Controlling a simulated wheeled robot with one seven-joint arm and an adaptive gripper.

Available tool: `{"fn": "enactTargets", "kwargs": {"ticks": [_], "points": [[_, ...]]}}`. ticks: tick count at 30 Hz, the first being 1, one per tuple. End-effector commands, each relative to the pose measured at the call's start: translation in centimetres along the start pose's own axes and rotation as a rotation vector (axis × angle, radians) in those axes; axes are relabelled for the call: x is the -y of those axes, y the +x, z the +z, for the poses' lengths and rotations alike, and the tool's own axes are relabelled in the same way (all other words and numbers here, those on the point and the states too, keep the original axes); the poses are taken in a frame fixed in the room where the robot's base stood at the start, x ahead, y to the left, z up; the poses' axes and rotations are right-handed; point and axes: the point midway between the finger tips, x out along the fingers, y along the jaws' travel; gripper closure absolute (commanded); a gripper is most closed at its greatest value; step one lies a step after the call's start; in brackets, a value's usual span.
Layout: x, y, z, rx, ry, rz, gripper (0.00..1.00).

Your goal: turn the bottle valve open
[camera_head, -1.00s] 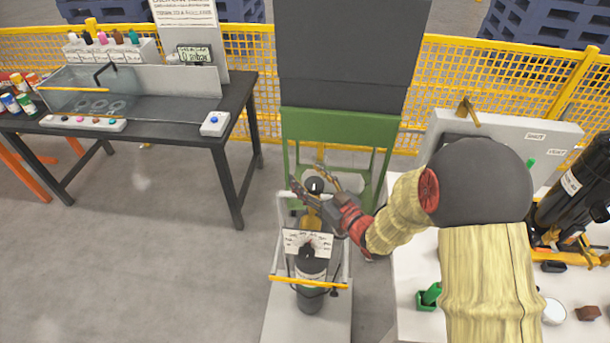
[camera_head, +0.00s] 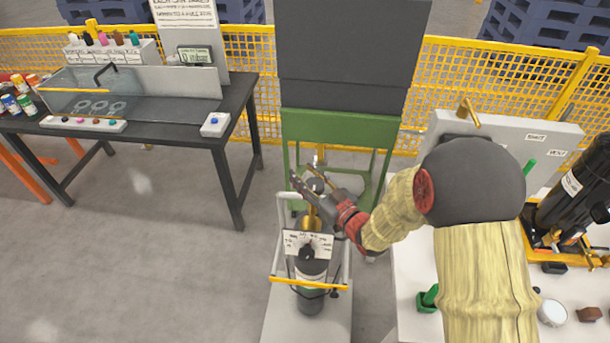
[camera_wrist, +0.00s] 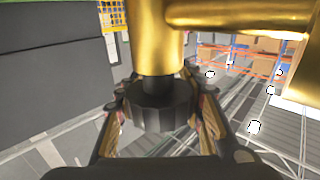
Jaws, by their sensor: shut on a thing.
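The bottle valve has a black ribbed knob (camera_wrist: 158,108) on a dark stem under a brass body (camera_wrist: 160,45) in the wrist view. My gripper (camera_wrist: 165,118) has one finger on each side of the knob and is shut on it. In the head view my gripper (camera_head: 312,186) is at the top of the brass valve (camera_head: 312,217), and its hand hides part of the knob. The dark bottle (camera_head: 311,267) stands upright in a white frame with a yellow bar. A white label card (camera_head: 306,244) sits in front of the valve.
A green stand (camera_head: 340,125) with a dark grey box is close behind the valve. A white table (camera_head: 405,255) with a green part and a black cylinder (camera_head: 570,190) is at right. A dark workbench (camera_head: 170,130) is at left, with clear floor between.

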Motion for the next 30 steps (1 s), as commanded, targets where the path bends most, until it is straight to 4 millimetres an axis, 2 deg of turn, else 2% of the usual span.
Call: {"fn": "enactTargets", "kwargs": {"ticks": [12,23,30], "points": [[0.0,-0.01,0.01,0.0,0.0,0.0,0.92],[0.02,-0.01,0.02,0.0,0.0,-0.01,0.94],[0.26,-0.05,0.07,0.0,0.0,-0.093,0.94]]}}
